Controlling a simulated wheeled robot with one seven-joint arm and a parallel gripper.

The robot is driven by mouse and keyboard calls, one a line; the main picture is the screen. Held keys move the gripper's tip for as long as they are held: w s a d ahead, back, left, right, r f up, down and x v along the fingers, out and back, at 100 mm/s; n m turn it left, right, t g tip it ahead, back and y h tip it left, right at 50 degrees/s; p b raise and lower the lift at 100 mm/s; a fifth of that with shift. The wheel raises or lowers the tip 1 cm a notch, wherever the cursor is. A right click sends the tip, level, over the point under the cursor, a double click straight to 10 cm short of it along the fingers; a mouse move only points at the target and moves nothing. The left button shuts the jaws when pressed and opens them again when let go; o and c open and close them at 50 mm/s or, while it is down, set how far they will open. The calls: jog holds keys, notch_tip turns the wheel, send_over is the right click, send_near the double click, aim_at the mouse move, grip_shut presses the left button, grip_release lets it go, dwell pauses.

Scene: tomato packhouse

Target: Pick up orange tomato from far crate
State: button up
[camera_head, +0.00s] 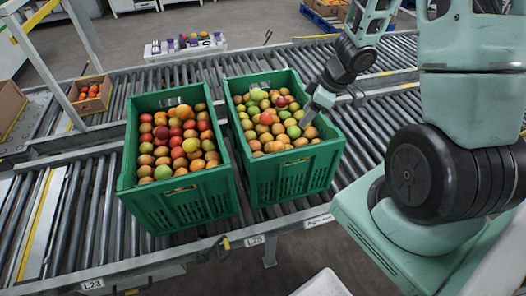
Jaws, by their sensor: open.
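Two green crates full of mixed red, orange and green tomatoes stand side by side on a roller conveyor: a left crate (190,208) and a right crate (300,176). An orange tomato (183,111) lies at the back of the left crate. Several orange tomatoes also lie in the right crate, among them one (266,118) near its middle. My gripper (309,114) is open and reaches down over the right side of the right crate, near the tomatoes there. Its fingertips are small in view, and I cannot tell whether they touch any tomato.
The roller conveyor (95,215) is bare left of the crates. A second conveyor runs behind, with a small cardboard box of tomatoes (91,92) at the left. A white tray (186,46) with coloured items stands beyond. The crate walls rise around the tomatoes.

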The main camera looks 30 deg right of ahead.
jog(key=b, duration=0.7)
send_near(281, 144)
jog(key=x, duration=0.4)
jog(key=shift+s+d+f, duration=0.1)
jog(key=shift+s+f, duration=0.15)
jog(key=shift+f, duration=0.1)
jog(key=shift+w+b+x, duration=0.2)
jog(key=shift+b+x, duration=1.35)
jog(key=shift+x, duration=1.6)
jog(key=shift+r, duration=0.2)
jog(key=c, duration=0.4)
